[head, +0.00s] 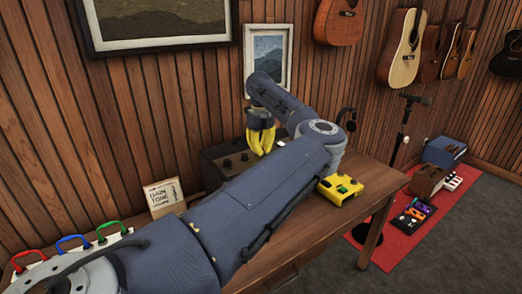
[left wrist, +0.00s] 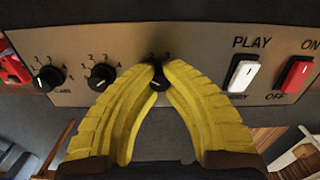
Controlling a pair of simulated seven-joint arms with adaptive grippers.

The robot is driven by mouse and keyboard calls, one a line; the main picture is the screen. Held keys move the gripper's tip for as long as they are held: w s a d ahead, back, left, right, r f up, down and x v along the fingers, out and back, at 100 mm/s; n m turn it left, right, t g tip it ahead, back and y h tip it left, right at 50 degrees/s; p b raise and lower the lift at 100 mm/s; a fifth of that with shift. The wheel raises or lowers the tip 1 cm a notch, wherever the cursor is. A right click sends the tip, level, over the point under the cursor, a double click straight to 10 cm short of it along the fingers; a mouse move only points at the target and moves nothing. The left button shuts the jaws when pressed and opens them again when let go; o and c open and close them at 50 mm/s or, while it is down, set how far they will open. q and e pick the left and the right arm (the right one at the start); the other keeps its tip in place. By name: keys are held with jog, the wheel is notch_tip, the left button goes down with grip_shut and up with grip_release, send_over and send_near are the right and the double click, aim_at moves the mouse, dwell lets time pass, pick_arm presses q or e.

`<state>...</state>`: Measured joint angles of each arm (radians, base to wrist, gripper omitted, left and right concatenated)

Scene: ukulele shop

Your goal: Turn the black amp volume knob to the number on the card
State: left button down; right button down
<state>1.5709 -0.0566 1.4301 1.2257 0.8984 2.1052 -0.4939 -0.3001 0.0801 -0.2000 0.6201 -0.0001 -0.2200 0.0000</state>
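The dark amp (head: 217,168) stands on the table by the wall. In the left wrist view its tan panel (left wrist: 205,75) carries three black knobs in a row. My left gripper (head: 261,140) has yellow fingers and reaches the amp's panel. In the left wrist view the fingertips (left wrist: 160,72) close on both sides of the rightmost black knob (left wrist: 160,82), and they hide its label and most of its numbers. The card (head: 163,196) leans on the table left of the amp; it lists gain, tone and volume, but its numbers are too small to read. My right gripper is not seen.
In the left wrist view a white PLAY switch (left wrist: 241,74) and a red ON/OFF switch (left wrist: 294,75) sit right of the knob. A yellow pedal (head: 343,188) lies on the table's right part. My left arm covers much of the table.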

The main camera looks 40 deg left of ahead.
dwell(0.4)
pick_arm(q)
jog(key=c, duration=1.2)
grip_release()
jog(key=shift+o, duration=0.2)
notch_tip(320, 180, up, 12)
